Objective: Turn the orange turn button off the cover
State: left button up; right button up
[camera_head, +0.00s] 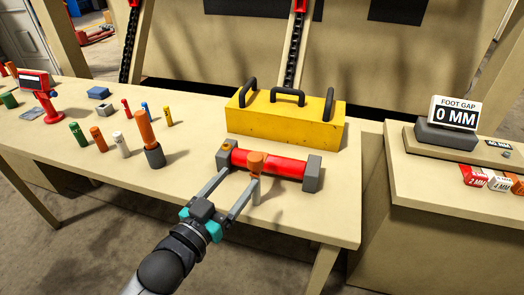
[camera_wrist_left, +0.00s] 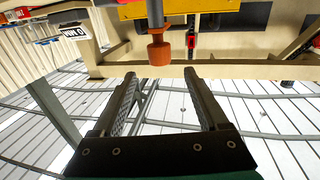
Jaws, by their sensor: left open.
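The orange turn button (camera_head: 256,160) shows at the front of the long red cover (camera_head: 285,165), which lies between two end blocks on the table. My right gripper is not in view.
A yellow box (camera_head: 285,125) with black handles stands behind the cover. To the left stand several coloured cylinders and a tall orange-handled tool (camera_head: 147,130). A sign reading 0 MM (camera_head: 456,113) stands on the right-hand table. The table front right of the cover is clear.

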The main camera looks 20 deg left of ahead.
aim_at(259, 154)
pick_arm(q)
jog(key=b+x, duration=0.1)
jog(key=x, duration=1)
jog(key=shift+w+d, duration=0.2)
jog(key=shift+w, duration=0.15)
grip_shut()
dwell(1.1)
